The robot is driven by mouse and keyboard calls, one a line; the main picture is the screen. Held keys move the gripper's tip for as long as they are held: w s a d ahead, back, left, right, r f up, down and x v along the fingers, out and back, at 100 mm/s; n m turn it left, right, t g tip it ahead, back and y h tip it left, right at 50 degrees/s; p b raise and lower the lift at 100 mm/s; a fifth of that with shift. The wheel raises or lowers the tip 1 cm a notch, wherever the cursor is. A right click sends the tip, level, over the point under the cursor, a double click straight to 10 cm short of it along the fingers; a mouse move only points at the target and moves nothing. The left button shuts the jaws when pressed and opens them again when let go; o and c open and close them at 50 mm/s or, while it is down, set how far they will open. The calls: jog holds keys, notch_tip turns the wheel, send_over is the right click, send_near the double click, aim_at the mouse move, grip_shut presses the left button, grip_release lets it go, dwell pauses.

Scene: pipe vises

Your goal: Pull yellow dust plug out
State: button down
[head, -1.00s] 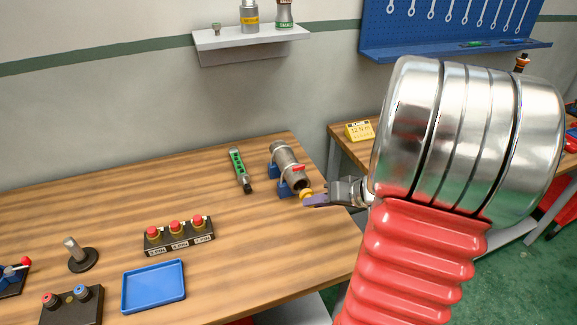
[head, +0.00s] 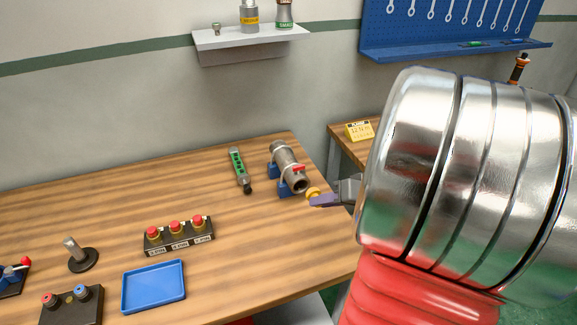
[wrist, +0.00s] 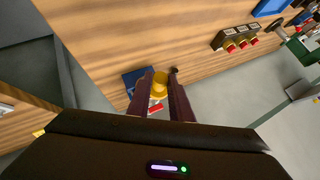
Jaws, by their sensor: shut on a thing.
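The yellow dust plug (head: 314,193) is between the fingertips of my gripper (head: 325,201), which is shut on it. In the head view the plug is just right of the open end of the metal pipe (head: 299,184) and looks apart from it. The pipe lies in a blue vise (head: 284,189) with a red handle (head: 298,169). In the wrist view the plug (wrist: 159,84) sits between the two purple fingers, and the pipe is mostly hidden behind it and the gripper.
A green tool (head: 239,166) lies left of the vise. A box with red buttons (head: 179,235), a blue tray (head: 154,285) and a dark stand (head: 81,259) are farther left. A yellow device (head: 359,131) is on the second table. Bare wood lies in front of the vise.

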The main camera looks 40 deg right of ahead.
jog(key=shift+s+a+r, duration=0.2)
jog(key=shift+s+r, duration=0.25)
jog(key=shift+s, duration=0.05)
jog(key=shift+m+g+y, duration=0.3)
jog(key=shift+g, duration=1.1)
jog(key=shift+m+g+y, duration=0.3)
jog(key=shift+g, duration=1.1)
jog(key=g, duration=0.2)
jog(key=m+g+y, duration=0.1)
jog(key=g, duration=0.2)
jog(key=shift+y, duration=0.3)
